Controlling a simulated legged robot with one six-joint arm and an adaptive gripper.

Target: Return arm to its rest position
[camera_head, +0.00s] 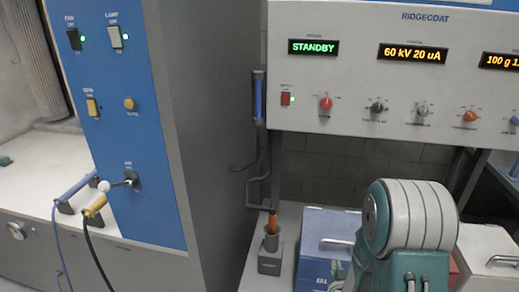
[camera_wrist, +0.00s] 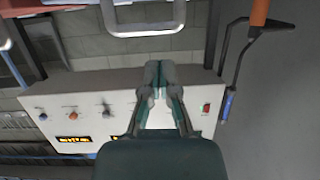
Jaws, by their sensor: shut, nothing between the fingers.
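My gripper (camera_wrist: 160,68) shows in the wrist view with its two fingers together and nothing between them. It points toward the top of that picture, in front of the light control panel (camera_wrist: 105,92), and looks apart from it. The panel appears upside down there. In the head view my arm (camera_head: 410,222) is folded at the lower right, with a white ribbed joint and green links. The gripper itself does not show in the head view.
The RIDGECOAT panel (camera_head: 350,98) hangs above the bench, reading STANDBY. A grey holder (camera_head: 270,262) with an orange-tipped piece (camera_head: 272,222) stands left of the arm. A blue box (camera_head: 322,238) and white box (camera_head: 488,240) lie close. A blue-fronted cabinet (camera_head: 150,150) stands left.

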